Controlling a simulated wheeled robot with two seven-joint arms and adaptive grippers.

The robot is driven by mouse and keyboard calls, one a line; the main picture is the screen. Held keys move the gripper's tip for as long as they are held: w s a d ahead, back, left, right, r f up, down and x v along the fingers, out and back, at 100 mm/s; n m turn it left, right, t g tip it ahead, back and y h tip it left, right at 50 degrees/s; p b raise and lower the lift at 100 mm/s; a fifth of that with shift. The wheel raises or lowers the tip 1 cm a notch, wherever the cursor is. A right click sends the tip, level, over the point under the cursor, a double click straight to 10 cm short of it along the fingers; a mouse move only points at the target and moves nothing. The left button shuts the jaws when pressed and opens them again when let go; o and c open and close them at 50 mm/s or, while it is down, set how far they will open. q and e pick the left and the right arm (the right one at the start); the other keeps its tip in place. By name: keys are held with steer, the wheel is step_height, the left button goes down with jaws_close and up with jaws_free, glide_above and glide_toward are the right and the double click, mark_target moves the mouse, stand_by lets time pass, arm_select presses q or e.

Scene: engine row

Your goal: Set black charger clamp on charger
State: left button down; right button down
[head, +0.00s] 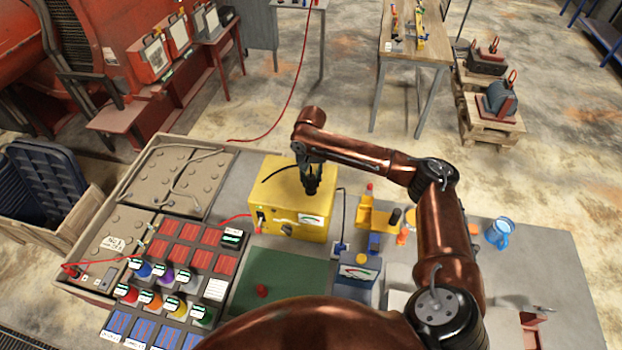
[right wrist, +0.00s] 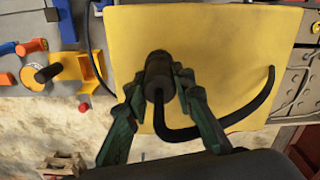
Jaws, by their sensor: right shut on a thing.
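The charger is a yellow box (head: 273,193) on the grey bench, with a gauge and a knob on its front. Its yellow top also fills much of the right wrist view (right wrist: 225,50). My right gripper (head: 311,190) is over the charger's top, pointing down. It is shut on the black charger clamp (right wrist: 157,72), a dark cylinder between the green-tinted fingers. A thick black cable curves from the clamp over the yellow top. I cannot tell whether the clamp touches the charger. My left gripper is not in view.
A green mat (head: 285,280) lies in front of the charger, with labelled coloured pots (head: 150,300) to its left. A blue-grey meter box (head: 357,280), a yellow holder (head: 376,215) and a blue mug (head: 499,233) stand to the right. A red cable ends at the charger's left.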

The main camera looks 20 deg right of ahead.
steer(key=shift+w+f, duration=0.1)
steer(key=shift+f, duration=0.3)
steer(key=c, duration=1.7)
jaws_free()
steer(key=shift+f, duration=0.1)
steer(key=shift+o, duration=0.2)
steer(key=shift+r, duration=0.2)
step_height(320, 180, up, 12)
steer(key=b, duration=0.2)
steer(key=shift+b, duration=0.35)
steer(key=shift+f, duration=0.1)
